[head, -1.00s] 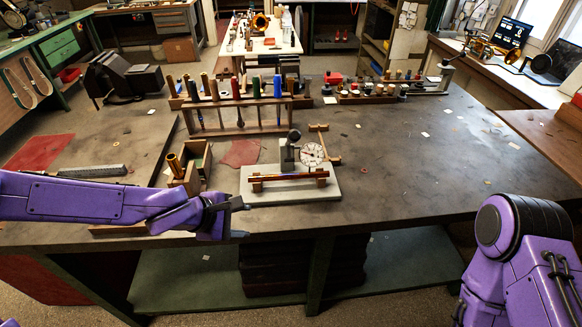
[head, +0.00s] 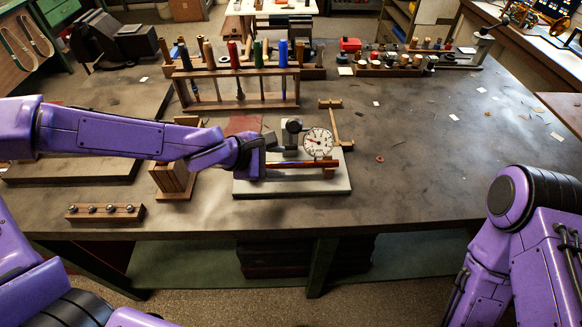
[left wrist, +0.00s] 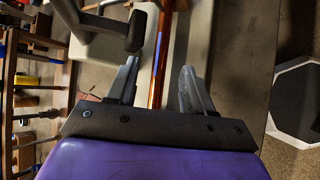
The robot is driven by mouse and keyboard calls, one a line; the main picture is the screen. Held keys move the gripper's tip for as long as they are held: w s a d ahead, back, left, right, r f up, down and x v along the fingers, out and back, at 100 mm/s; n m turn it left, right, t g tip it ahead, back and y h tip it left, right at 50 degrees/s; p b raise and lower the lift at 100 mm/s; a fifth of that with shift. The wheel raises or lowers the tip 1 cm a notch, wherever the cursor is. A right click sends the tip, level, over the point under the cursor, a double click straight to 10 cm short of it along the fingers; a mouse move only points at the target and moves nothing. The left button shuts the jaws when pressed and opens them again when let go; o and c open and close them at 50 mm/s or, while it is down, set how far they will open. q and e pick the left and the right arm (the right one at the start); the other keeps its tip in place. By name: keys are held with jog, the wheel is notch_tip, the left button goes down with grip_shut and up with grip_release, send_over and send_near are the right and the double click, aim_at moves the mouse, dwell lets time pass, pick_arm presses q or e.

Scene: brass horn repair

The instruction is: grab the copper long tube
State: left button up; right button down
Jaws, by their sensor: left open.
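The copper long tube (head: 315,164) lies level across the gauge stand (head: 290,188), in front of a round white dial (head: 318,142). My left gripper (head: 262,161) is at the tube's left part and hides that end. In the left wrist view, the tube (left wrist: 161,55) runs lengthwise between the two spread fingers of my left gripper (left wrist: 158,82). The fingers are apart from it on both sides. I cannot tell how far above it they are. My right gripper is not in view; only my right arm shows.
A wooden rack (head: 240,92) of coloured-handled tools stands behind the gauge stand. A wooden box (head: 172,180) and a small block with several balls (head: 105,212) are to the left. The bench's right side (head: 430,150) is mostly clear.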

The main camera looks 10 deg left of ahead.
aim_at(289, 164)
pick_arm(q)
jog(key=b+x, duration=0.1)
jog(key=x, duration=0.2)
jog(key=shift+f, duration=0.25)
jog(key=shift+w+d+f, duration=0.1)
jog(key=shift+w+d, duration=0.1)
jog(key=shift+w, duration=0.05)
jog(key=shift+s, duration=0.1)
grip_shut()
